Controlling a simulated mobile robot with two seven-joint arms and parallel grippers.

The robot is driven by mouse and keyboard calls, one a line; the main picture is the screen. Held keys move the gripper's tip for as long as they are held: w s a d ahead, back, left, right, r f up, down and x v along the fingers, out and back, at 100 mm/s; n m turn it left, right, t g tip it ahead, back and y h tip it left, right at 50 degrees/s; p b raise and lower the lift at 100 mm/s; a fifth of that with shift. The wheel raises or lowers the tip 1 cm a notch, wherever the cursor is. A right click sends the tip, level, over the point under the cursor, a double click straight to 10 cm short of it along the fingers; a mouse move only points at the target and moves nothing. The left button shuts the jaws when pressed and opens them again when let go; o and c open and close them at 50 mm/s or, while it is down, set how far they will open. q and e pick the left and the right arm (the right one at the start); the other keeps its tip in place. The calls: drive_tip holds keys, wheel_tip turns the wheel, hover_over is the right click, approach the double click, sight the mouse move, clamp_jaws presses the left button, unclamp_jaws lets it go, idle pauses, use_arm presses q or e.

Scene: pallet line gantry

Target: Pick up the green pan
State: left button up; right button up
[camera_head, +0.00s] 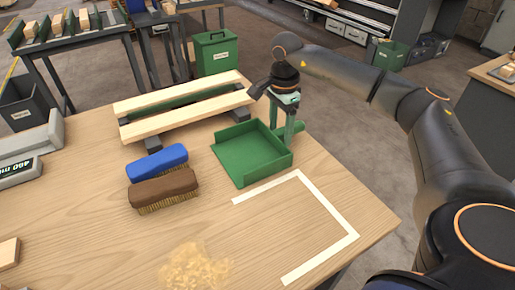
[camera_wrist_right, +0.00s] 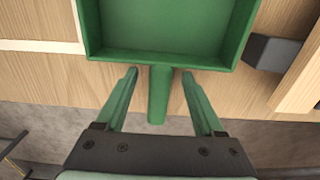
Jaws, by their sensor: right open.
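The green pan (camera_head: 252,154) is a shallow dustpan lying on the wooden table near its far right edge, open side toward the front left. Its handle points to the right and sticks out past the table edge. In the right wrist view the pan (camera_wrist_right: 165,55) fills the top, and its handle (camera_wrist_right: 159,95) runs down between my fingers. My right gripper (camera_head: 290,128) is at the handle; in the wrist view its fingers (camera_wrist_right: 159,76) are apart, one on each side of the handle, with gaps showing. My left gripper is not in view.
White tape (camera_head: 335,215) marks a corner in front, and sawdust (camera_head: 195,268) lies at the front. The taped area is clear.

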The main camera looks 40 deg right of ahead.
drive_tip(key=shift+c, duration=0.2)
clamp_jaws()
drive_tip(key=shift+r, duration=0.1)
idle(1.0)
